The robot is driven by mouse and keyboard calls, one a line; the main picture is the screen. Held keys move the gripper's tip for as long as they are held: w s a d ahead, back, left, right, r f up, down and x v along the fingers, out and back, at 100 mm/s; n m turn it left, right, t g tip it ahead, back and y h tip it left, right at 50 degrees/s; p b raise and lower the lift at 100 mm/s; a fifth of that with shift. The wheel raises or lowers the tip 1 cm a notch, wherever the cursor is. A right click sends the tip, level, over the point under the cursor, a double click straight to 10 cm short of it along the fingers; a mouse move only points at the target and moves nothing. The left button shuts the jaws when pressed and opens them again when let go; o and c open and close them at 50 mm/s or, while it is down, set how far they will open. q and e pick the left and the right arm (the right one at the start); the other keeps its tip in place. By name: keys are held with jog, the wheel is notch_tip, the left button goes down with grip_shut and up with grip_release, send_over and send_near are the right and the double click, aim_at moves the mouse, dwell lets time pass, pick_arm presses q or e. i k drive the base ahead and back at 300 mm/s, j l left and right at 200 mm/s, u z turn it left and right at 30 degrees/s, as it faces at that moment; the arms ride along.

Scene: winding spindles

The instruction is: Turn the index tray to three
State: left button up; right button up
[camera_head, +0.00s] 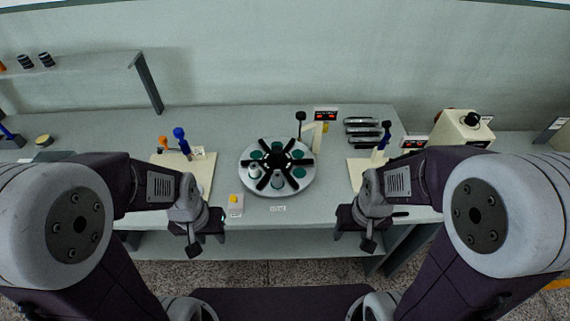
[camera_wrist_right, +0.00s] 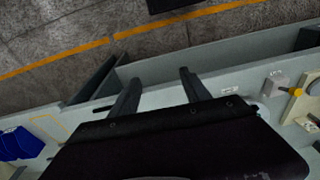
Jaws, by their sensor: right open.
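The index tray (camera_head: 246,177) is a round silver disc on the middle of the bench. It has black radial arms, a dark hub and several teal round seats; a pale cylinder stands at its front left. A black-knobbed lever (camera_head: 300,117) stands just behind it. A small label plate (camera_head: 278,208) sits in front of the tray. My left gripper (camera_head: 194,247) hangs at the bench's front edge, left of the tray; its jaws are too small to judge. My right gripper (camera_head: 366,244) is at the front edge, right of the tray. In the right wrist view its fingers (camera_wrist_right: 158,92) are apart and empty.
A display with red digits (camera_head: 326,114) stands behind the tray. Cream boards with a blue-handled device (camera_head: 181,140) and another blue device (camera_head: 384,139) flank it. A yellow-button box (camera_head: 235,200) is at front left. Dark spindles (camera_head: 362,130) lie at back right.

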aim_at(297, 163)
jog(key=i+u, duration=0.25)
jog(key=i, duration=0.25)
jog(key=i+l+u, duration=0.3)
jog(key=i, duration=0.15)
jog(key=j, duration=0.1)
